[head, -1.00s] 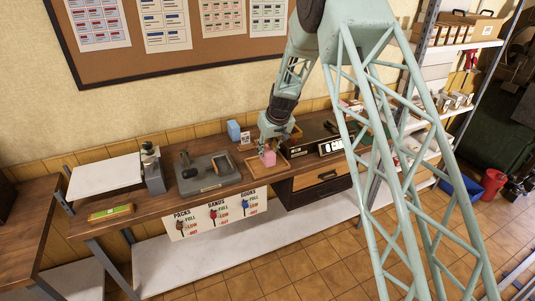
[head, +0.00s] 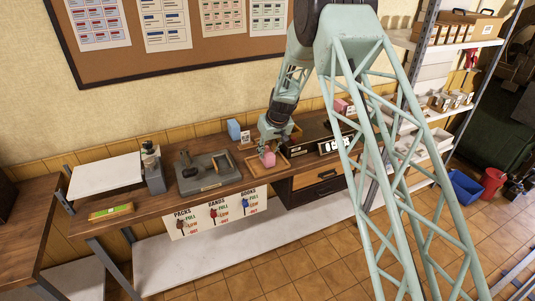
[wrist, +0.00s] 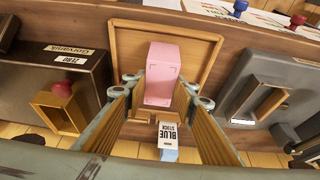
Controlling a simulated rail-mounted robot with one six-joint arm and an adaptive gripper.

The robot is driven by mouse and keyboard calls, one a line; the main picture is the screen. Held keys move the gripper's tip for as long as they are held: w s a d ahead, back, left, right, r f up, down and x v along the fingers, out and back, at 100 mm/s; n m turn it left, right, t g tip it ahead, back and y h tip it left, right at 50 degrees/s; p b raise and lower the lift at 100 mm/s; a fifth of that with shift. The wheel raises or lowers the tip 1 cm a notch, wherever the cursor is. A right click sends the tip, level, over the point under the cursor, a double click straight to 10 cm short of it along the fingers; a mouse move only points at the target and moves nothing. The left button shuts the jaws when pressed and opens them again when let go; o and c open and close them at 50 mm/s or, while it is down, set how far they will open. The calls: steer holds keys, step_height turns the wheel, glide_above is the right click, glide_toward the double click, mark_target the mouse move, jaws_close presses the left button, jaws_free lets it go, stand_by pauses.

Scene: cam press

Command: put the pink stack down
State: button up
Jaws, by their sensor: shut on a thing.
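The pink stack (head: 268,159) is a small pink block over the shallow wooden tray (head: 283,165) on the bench; I cannot tell whether it touches the tray floor. In the wrist view the pink stack (wrist: 162,72) stands between my fingertips, with the wooden tray (wrist: 209,62) around it. My gripper (head: 267,152) points down over the tray and is shut on the pink stack. Its fingers also show in the wrist view (wrist: 162,88), on either side of the stack.
A blue block (head: 234,130) stands behind, with a "BLUE STOCK" label (wrist: 168,132) near it. The grey press (head: 208,173) is left of the tray. A dark counter box (wrist: 60,85) with a red knob is on the other side. Levers hang on the bench front board (head: 215,212).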

steer(key=shift+f, duration=0.45)
steer(key=shift+f, duration=0.2)
steer(key=o, duration=1)
steer(key=shift+r, duration=0.25)
steer(key=shift+s+d+r, duration=0.1)
steer(key=shift+s+r, duration=0.1)
steer(key=shift+r, duration=0.35)
steer(key=v, duration=1)
steer(key=shift+s+r, duration=0.25)
steer(key=shift+r, duration=0.05)
steer(key=shift+d+r, duration=0.1)
steer(key=shift+d, duration=0.1)
